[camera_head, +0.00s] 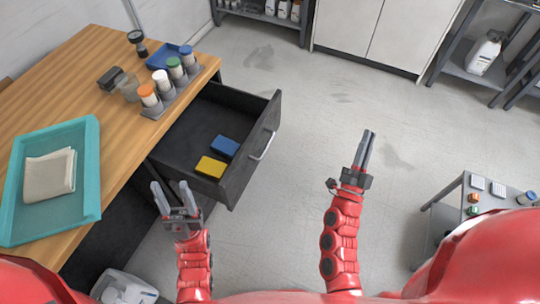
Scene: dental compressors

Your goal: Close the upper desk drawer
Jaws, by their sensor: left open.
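The upper desk drawer (237,179) is dark grey and stands pulled out from under the wooden desk (78,78). A silver handle (264,146) is on its front. A blue block (225,147) and a yellow block (211,167) lie inside it. My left gripper (174,186) is open and empty, in front of the near side of the drawer, apart from the handle. My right gripper (369,136) is over the floor to the right of the drawer, not touching it. Its two fingers look close together, and I cannot tell if they are shut.
On the desk are a teal tray (92,190) with a folded cloth, a rack of capped bottles (170,97) and a blue tray (163,57). A small cart (451,205) stands at right. A white container (122,288) is at lower left. The floor right of the drawer is clear.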

